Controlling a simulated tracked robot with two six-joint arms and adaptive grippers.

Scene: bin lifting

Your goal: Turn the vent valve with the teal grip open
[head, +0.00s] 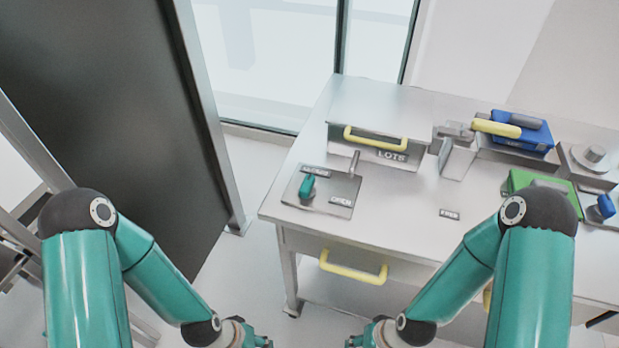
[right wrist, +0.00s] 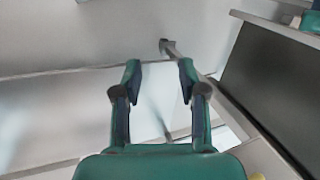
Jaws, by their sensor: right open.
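The vent valve with the teal grip (head: 307,187) sits on a grey plate (head: 338,186) at the left end of the workbench in the head view. Small labels lie on the plate; the right one seems to read OPEN, and the teal grip is at the left side, by the other label. My left gripper (head: 262,343) shows only in part at the bottom edge, apart from the valve. My right gripper (head: 355,342) is also cut off at the bottom edge there. In the right wrist view the right gripper (right wrist: 160,82) is open with nothing between its fingers.
The workbench (head: 400,205) carries a LOTS box (head: 368,118) with a yellow handle, a yellow-gripped lever (head: 497,128), a blue bin (head: 540,138), a green bin (head: 520,180) and a blue knob (head: 606,206). A drawer with a yellow handle (head: 352,272) is at the front. A dark panel (head: 110,120) stands left.

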